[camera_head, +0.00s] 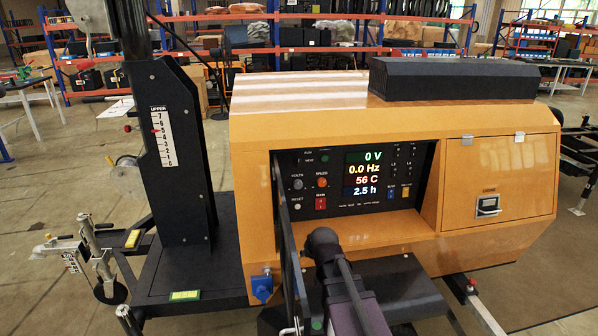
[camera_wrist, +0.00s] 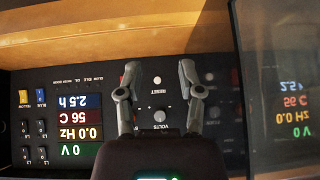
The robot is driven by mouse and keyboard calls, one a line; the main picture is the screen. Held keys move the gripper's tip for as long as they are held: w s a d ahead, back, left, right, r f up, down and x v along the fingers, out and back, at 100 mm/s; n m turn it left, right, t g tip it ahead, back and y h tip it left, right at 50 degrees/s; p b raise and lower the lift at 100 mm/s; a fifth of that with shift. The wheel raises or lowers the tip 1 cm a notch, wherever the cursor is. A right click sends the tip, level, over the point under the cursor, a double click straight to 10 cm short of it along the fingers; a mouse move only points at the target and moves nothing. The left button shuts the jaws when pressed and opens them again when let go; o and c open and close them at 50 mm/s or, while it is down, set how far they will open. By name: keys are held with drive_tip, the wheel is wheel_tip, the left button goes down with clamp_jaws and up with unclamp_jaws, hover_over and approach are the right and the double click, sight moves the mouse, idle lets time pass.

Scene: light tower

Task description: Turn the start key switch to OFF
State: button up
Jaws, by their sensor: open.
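The control panel (camera_head: 334,205) is recessed in the orange housing, with lit readouts (camera_head: 363,174) of 0 V, 0.0 Hz, 56 C and 2.5 h. Its left part carries knobs and buttons, including the VOLTS knob (camera_head: 298,184) and the orange SPEED knob (camera_head: 321,183). I cannot surely pick out the start key switch or its position. In the wrist view the panel is upside down. My gripper (camera_wrist: 160,70) is open and empty there, its fingers either side of the white RESET button (camera_wrist: 157,80), with the VOLTS knob (camera_wrist: 157,106) below. Its body hides the panel beneath.
A glossy door (camera_wrist: 280,90) stands open close right in the wrist view, reflecting the readouts. In the head view, the black mast base (camera_head: 180,165) stands left of the housing. A closed hatch (camera_head: 485,175) is at the right. Shelving is well behind.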

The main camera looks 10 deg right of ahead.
drive_tip(key=w+r+t+b, duration=0.3)
drive_tip(key=w+t+b, duration=0.3)
drive_tip(key=w, duration=0.5)
drive_tip(key=m+t+h+b, duration=0.15)
drive_tip(key=t+b, duration=0.25)
drive_tip(key=t, duration=0.5)
approach(299, 163)
drive_tip(key=v, duration=0.4)
drive_tip(key=shift+a+r, duration=0.1)
drive_tip(key=shift+w, duration=0.15)
drive_tip(key=shift+p+x, duration=2.75)
drive_tip(key=shift+x, duration=4.05)
clamp_jaws()
